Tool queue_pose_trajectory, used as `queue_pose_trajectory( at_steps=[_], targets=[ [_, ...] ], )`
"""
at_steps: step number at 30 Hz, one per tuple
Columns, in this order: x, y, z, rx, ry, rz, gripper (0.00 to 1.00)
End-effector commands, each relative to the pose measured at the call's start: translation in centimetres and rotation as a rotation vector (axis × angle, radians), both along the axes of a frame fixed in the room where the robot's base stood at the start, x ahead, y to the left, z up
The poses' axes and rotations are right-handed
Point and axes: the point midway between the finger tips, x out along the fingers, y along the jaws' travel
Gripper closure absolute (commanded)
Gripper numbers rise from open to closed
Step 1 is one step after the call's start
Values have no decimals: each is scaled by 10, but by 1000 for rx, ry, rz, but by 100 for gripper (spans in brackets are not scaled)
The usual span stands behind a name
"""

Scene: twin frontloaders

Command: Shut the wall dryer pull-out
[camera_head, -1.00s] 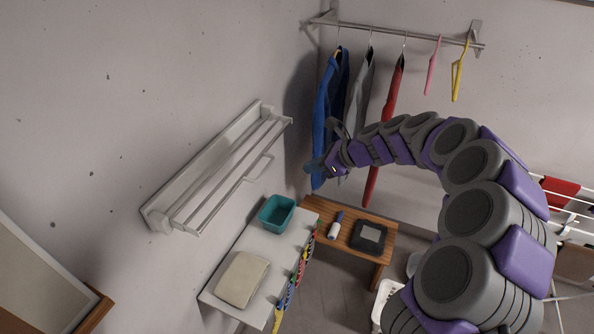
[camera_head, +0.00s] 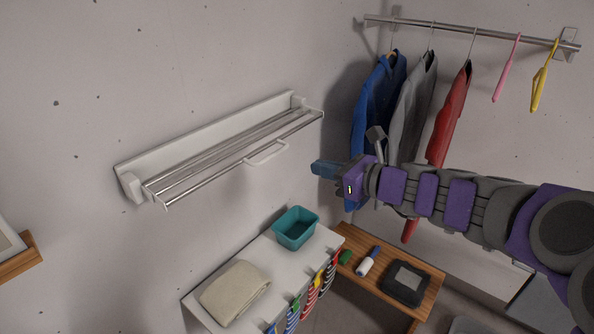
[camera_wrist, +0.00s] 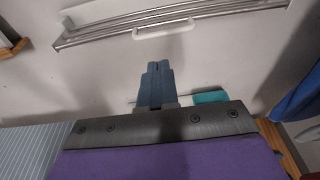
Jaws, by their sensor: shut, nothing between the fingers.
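The wall dryer pull-out (camera_head: 240,157) is a set of silver bars standing out from a white wall mount (camera_head: 205,134). A white loop handle (camera_head: 266,152) is at the front of its bars. The pull-out also shows across the top of the wrist view (camera_wrist: 100,35), with its handle (camera_wrist: 163,27) above my fingertips. My gripper (camera_head: 322,169) is shut and empty. It points left in the head view, to the right of the handle and apart from it. The shut fingers also show in the wrist view (camera_wrist: 157,75).
Below the dryer, a white surface (camera_head: 265,258) holds a teal bin (camera_head: 296,228) and a folded beige cloth (camera_head: 236,290). A wooden bench (camera_head: 425,300) stands to the right. Blue (camera_head: 378,100), grey (camera_head: 412,105) and red (camera_head: 450,115) garments hang behind my arm.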

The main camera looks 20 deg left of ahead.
Motion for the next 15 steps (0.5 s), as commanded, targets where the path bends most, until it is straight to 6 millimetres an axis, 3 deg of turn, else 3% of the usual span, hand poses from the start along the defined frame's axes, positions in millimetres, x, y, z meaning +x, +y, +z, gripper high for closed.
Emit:
queue_pose_trajectory(
  at_steps=[5,15],
  targets=[
    [6,1,-2,9,0,-4,100],
    [30,59,-17,7,1,-2,100]
  ],
)
